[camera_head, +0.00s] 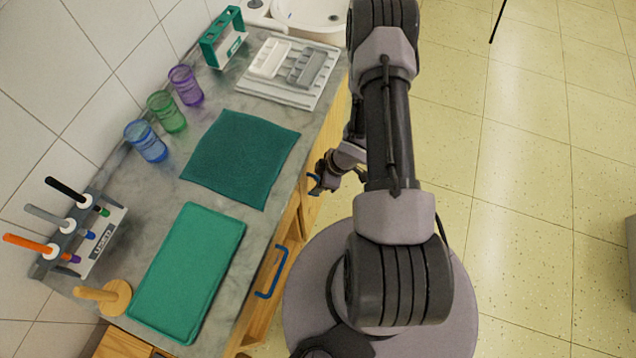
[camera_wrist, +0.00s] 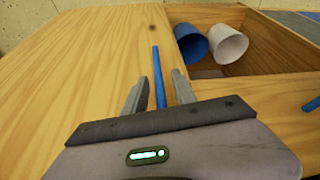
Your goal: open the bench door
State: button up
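The bench (camera_head: 262,205) has a wooden front below a grey top. In the wrist view, a wooden panel (camera_wrist: 95,65) carries a long blue bar handle (camera_wrist: 158,75). My gripper (camera_wrist: 158,88) is open, with one grey finger on each side of this handle and a visible gap to each. Whether the fingertips reach past the bar is hard to tell. In the head view, my gripper (camera_head: 324,178) is at the bench's front edge, beside a small visible piece of blue handle (camera_head: 313,178); my arm hides much of this area.
An open wooden compartment (camera_wrist: 275,62) beside the panel holds a blue cup (camera_wrist: 190,42) and a white cup (camera_wrist: 228,43). Another blue handle (camera_head: 270,273) is on the nearer bench front. Glasses, a green cloth (camera_head: 240,158) and a green tray (camera_head: 187,272) occupy the top. Floor at right is clear.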

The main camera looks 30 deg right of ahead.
grip_shut()
dwell(1.4)
